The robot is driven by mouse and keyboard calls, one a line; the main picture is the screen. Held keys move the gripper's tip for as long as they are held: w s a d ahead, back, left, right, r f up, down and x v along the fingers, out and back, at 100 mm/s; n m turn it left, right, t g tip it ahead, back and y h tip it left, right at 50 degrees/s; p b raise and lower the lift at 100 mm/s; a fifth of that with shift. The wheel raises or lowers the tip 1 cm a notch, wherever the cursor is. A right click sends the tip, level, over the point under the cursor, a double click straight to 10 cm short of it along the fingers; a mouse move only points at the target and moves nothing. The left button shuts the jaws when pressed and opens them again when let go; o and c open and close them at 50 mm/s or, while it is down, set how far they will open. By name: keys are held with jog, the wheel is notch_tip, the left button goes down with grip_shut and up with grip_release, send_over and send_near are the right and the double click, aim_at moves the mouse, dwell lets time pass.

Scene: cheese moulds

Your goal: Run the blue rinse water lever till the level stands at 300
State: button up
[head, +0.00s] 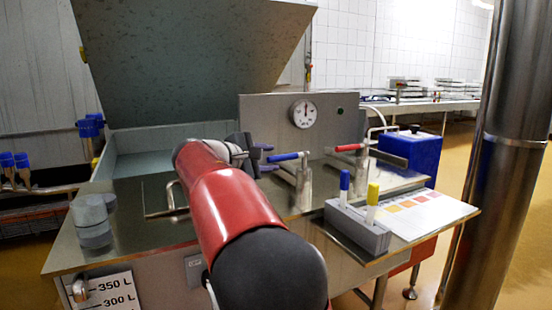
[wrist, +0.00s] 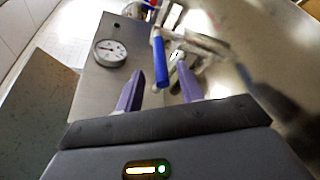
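The blue lever (head: 288,157) sits on a metal valve post on the steel counter, its handle lying roughly level and pointing left toward my gripper. My gripper (head: 266,158) is just left of the blue handle's end, at about its height. In the wrist view, the purple fingers of my gripper (wrist: 159,68) are spread apart. The blue lever (wrist: 158,50) shows between and beyond the fingertips; I cannot tell whether they touch it. A level scale (head: 112,292) on the tank front reads 350 L and 300 L; its lower part is cut off and the water level cannot be made out.
A red lever (head: 350,147) stands right of the blue one. A round dial gauge (head: 304,114) is on the panel behind. A grey holder (head: 358,232) with blue and yellow markers stands at the front right, beside a colour chart (head: 425,212).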

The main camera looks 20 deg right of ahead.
jog(key=x, duration=0.5)
jog(key=shift+f, duration=0.1)
grip_shut()
